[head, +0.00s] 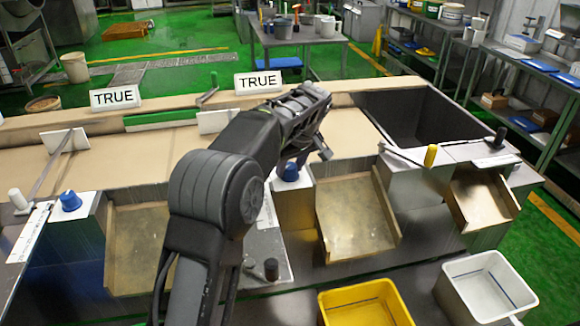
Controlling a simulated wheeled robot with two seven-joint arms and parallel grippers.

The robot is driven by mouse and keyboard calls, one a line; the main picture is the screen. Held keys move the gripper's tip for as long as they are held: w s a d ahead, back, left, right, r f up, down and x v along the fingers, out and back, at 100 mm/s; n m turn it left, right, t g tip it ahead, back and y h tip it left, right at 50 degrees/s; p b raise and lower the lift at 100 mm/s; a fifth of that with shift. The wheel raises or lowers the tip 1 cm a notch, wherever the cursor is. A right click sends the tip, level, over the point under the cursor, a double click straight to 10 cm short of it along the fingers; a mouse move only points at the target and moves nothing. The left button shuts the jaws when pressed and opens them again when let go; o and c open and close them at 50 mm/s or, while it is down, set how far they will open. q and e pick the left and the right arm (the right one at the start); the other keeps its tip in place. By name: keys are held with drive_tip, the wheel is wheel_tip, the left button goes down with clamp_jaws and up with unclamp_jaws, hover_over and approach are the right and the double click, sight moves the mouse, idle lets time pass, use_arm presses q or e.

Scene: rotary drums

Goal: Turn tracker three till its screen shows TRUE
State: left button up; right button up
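Two white screens stand on the far rim of the bench. The left screen (115,97) and the right screen (258,82) both read TRUE. No number marks either one as tracker three. My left gripper (322,152) is above and right of the middle blue knob, seen mostly from behind. I cannot tell whether its fingers touch anything or are open. My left arm hides part of the middle of the bench. My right gripper is not in view.
A white-knobbed lever (18,199), a black-knobbed lever (271,268), a yellow handle (430,155) and a black handle (497,137) rise from the bench. A yellow bin (362,292) and a white bin (487,287) stand in front. A dark open pit (405,110) lies at the back right.

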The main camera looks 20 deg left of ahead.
use_arm(q)
drive_tip(key=o, duration=0.4)
drive_tip(key=shift+c, duration=0.2)
drive_tip(key=v, duration=0.7)
drive_tip(key=shift+r+b, duration=0.35)
drive_tip(key=shift+b, duration=0.1)
drive_tip(key=shift+s+d+f, duration=0.1)
drive_tip(key=shift+d, duration=0.1)
